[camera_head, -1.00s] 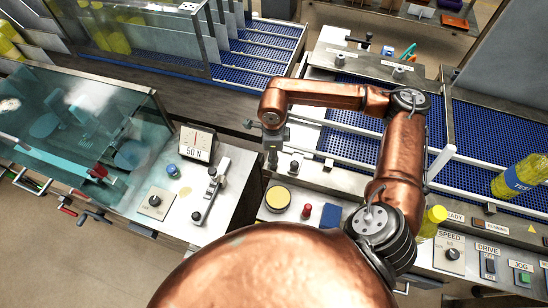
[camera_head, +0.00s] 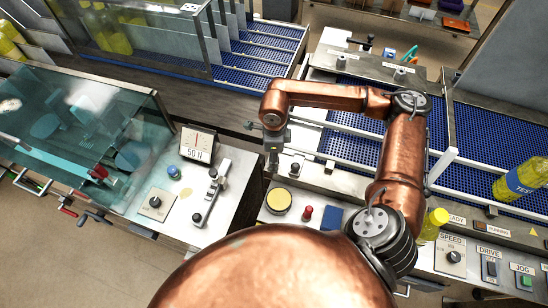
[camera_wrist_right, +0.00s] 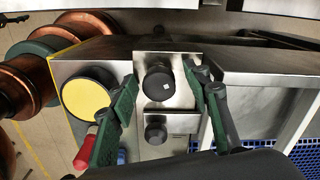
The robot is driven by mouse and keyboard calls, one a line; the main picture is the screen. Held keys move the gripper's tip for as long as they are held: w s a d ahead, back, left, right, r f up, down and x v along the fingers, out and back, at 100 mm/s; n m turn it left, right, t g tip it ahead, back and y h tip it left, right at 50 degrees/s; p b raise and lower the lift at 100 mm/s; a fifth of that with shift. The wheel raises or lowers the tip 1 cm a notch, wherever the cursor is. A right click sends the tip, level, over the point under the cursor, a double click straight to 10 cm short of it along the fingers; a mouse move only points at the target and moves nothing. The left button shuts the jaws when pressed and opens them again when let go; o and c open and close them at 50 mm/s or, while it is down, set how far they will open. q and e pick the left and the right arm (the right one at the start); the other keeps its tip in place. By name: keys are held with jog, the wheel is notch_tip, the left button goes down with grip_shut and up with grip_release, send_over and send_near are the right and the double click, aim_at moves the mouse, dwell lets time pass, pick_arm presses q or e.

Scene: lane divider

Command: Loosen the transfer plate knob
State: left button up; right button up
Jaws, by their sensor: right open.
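In the right wrist view, a round black knob (camera_wrist_right: 158,82) with a small white square mark sits on a bright metal plate (camera_wrist_right: 180,60). A second, smaller black knob (camera_wrist_right: 156,132) is on a block below it in the picture. My right gripper (camera_wrist_right: 160,76) is open, with its two green fingers on either side of the marked knob. I cannot tell whether the fingers touch it. In the head view, my right gripper (camera_head: 272,160) hangs at the left end of the console near the black knobs, and its fingertips are hard to make out. My left gripper is not in view.
Blue conveyor lanes (camera_head: 352,147) with metal rails lie behind. A 50 N gauge (camera_head: 196,147) stands left.

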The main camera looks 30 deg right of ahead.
notch_tip(320, 180, up, 12)
dwell(0.5)
